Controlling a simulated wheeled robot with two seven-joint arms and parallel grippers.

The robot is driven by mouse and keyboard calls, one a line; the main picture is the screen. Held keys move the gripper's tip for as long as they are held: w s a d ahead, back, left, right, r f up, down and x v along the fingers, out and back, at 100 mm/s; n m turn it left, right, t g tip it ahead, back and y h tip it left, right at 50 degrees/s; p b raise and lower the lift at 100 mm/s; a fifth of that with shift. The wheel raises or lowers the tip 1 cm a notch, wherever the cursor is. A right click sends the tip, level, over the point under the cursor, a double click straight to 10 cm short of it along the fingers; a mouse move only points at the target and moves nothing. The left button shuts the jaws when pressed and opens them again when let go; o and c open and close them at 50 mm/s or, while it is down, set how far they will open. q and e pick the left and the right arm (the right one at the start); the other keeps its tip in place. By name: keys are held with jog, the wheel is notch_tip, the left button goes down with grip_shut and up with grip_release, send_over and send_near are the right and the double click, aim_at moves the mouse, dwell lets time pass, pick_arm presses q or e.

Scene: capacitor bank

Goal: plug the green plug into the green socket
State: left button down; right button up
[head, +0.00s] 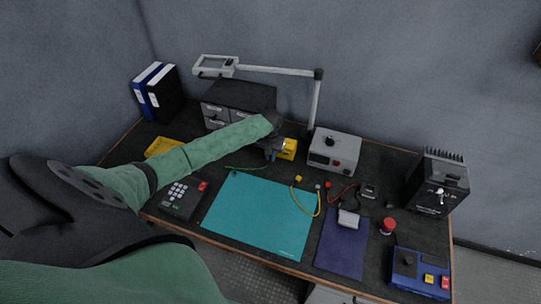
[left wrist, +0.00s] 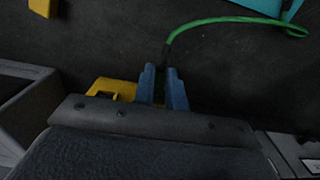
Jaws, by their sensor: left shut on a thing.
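My left gripper (head: 272,152) is at the back of the bench, in front of the drawer cabinet. In the left wrist view its blue fingers (left wrist: 165,88) are shut on the end of the green cable (left wrist: 225,22). The green plug at that end is mostly hidden between the fingers. The cable also shows in the head view (head: 245,169), trailing left on the bench. A yellow block (head: 289,148) is right beside the gripper, and shows partly behind the fingers in the left wrist view (left wrist: 108,89). I cannot make out a green socket. My right gripper is not in view.
The drawer cabinet (head: 238,97) stands behind the gripper and a grey instrument box (head: 334,150) to its right. A lamp arm (head: 275,70) spans above. A yellow plug (head: 298,179) with its cable lies near the teal mat (head: 258,215), which is mostly clear.

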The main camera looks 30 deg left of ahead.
pick_arm(q)
jog(key=shift+w+a, duration=0.1)
jog(key=shift+w, duration=0.5)
jog(key=c, duration=1.3)
grip_release()
jog(key=shift+c, duration=0.2)
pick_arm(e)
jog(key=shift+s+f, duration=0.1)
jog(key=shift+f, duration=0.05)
